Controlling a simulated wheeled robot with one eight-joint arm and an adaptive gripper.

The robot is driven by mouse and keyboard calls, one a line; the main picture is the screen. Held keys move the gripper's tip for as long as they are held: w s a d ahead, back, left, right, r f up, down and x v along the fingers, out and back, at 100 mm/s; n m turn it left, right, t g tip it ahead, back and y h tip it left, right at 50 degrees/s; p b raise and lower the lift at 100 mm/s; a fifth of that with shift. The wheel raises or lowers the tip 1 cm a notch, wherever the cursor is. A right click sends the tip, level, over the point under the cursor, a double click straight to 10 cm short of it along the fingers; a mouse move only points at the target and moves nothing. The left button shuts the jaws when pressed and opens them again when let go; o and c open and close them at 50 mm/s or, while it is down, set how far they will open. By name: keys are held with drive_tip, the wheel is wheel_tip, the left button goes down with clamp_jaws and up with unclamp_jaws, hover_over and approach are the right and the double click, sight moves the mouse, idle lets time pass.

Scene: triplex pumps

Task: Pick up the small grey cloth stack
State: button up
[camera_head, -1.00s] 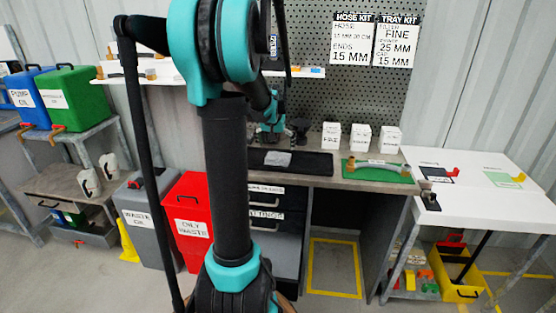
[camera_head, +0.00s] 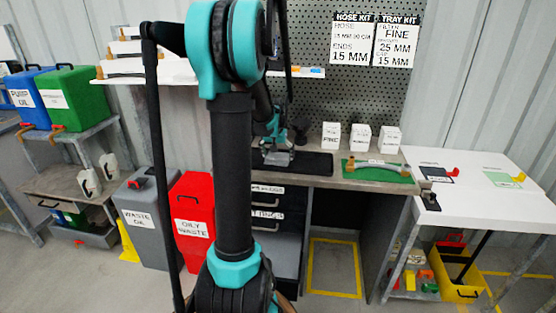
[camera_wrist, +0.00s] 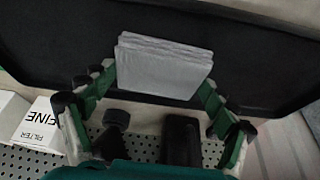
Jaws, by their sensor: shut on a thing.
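The small grey cloth stack (camera_wrist: 163,68) shows in the wrist view as a folded, layered block between the fingers of my gripper (camera_wrist: 160,85). My gripper is shut on it, with one green-and-black finger at each side. In the head view my gripper (camera_head: 277,150) is over the black mat (camera_head: 318,164) on the workbench. The cloth stack (camera_head: 278,158) is small there and partly covered by the gripper. I cannot tell whether it touches the mat.
White boxes (camera_head: 361,139) stand behind the mat, and one labelled FINE filter (camera_wrist: 40,126) shows in the wrist view. A green mat (camera_head: 350,172) with a hose (camera_head: 377,164) lies to the right. A red oily waste bin (camera_head: 193,215) stands left of the bench.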

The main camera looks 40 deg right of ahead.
drive_tip(key=shift+c, duration=0.8)
